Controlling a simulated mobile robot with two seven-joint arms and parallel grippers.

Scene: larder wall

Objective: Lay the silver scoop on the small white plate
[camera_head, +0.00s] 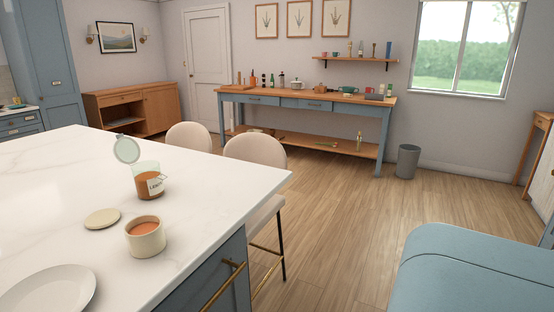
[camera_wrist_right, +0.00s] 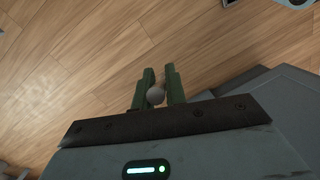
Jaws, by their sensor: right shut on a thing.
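My right gripper (camera_wrist_right: 157,88) shows in the right wrist view, its two green fingers closed on a small grey, rounded thing that looks like the silver scoop (camera_wrist_right: 155,96). Only a small part of it shows between the fingers. Bare wooden floor lies behind it. A white plate (camera_head: 45,291) lies on the white marble counter at the lower left of the head view, cut off by the picture edge; nothing lies on the part that shows. Neither gripper shows in the head view.
On the counter (camera_head: 60,190) stand a cream pot (camera_head: 146,245) with orange contents, a round lid (camera_head: 102,219) and a glass jar (camera_head: 146,170) with its lid raised. Two chairs (camera_head: 255,152) line its far side. A blue rounded surface (camera_head: 480,275) fills the lower right.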

